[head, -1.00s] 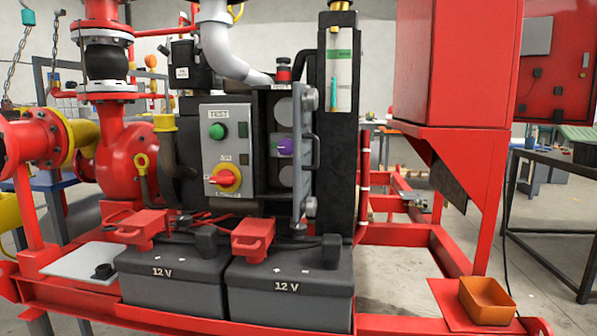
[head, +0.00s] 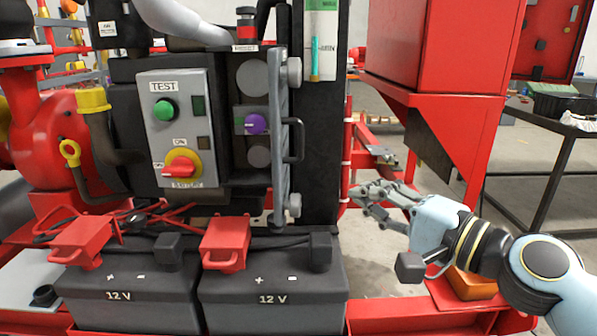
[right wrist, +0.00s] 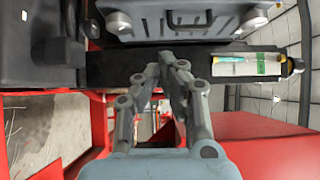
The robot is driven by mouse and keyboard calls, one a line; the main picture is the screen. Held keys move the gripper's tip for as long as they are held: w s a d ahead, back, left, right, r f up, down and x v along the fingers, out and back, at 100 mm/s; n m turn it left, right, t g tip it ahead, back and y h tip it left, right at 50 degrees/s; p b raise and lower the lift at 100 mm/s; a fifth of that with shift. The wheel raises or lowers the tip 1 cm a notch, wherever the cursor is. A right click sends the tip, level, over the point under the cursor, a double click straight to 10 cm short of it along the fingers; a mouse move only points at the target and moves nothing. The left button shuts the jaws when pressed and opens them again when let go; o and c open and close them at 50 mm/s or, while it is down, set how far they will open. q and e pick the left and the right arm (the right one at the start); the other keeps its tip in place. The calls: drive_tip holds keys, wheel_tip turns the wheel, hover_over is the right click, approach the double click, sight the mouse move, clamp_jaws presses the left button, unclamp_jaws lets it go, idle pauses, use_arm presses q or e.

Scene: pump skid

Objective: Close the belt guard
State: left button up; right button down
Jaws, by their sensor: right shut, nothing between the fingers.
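The belt guard (head: 280,130) looks like a grey panel with a black handle (head: 297,140) and round knobs at its corners. In the head view it stands nearly edge-on, swung out from the black housing, with round discs (head: 253,78) showing in the recess to its left. The right wrist view shows its broad face and handle (right wrist: 187,18) at the top. My right gripper (head: 357,193) is shut and empty, to the right of the guard, lower than the handle and apart from it. Its fingers (right wrist: 165,65) point towards the black housing in the wrist view. My left gripper is not in view.
Two 12 V batteries (head: 270,285) with red terminal covers stand below the guard. A grey control box (head: 178,130) is on the left. A red cabinet (head: 430,50) and its support stand behind my right arm.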

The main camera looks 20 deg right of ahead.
drive_tip(key=p, duration=0.1)
approach(283, 170)
drive_tip(key=w+d, duration=0.1)
drive_tip(key=w, duration=0.3)
drive_tip(key=a, duration=0.1)
drive_tip(key=a+p, duration=0.1)
drive_tip(key=a, duration=0.1)
drive_tip(key=shift+w+r, duration=0.1)
drive_tip(key=shift+w, duration=0.25)
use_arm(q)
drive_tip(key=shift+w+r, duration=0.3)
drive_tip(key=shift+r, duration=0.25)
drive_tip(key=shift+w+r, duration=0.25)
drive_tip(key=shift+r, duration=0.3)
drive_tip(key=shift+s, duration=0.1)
